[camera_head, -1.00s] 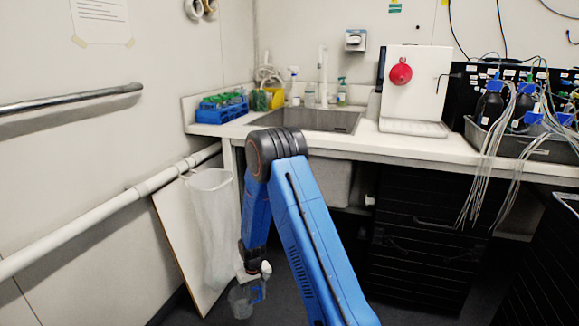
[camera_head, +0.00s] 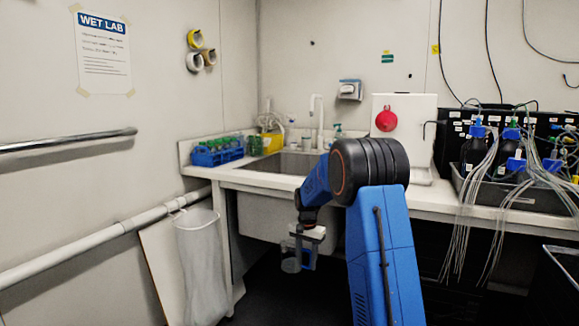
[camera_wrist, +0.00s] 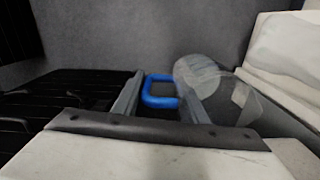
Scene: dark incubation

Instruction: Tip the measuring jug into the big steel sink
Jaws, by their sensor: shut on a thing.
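The measuring jug (camera_head: 291,265) is clear, with a blue handle, and hangs below my gripper (camera_head: 303,240) in the head view. In the wrist view the jug's clear body (camera_wrist: 203,78) is at right of centre. Its blue handle (camera_wrist: 158,91) lies between the fingers of my gripper (camera_wrist: 160,98), which is shut on it. The steel sink (camera_head: 287,162) is set in the white counter behind my arm. The jug is lower than the counter top, in front of the sink's grey underside (camera_head: 262,213). My arm hides the sink's right end. I cannot tell what is in the jug.
A blue rack (camera_head: 217,152) of green-capped bottles stands left of the sink. A tray (camera_head: 515,195) with dark bottles and hanging tubes is at right. A bin with a clear bag (camera_head: 200,262) stands lower left. A tap (camera_head: 319,118) rises behind the sink.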

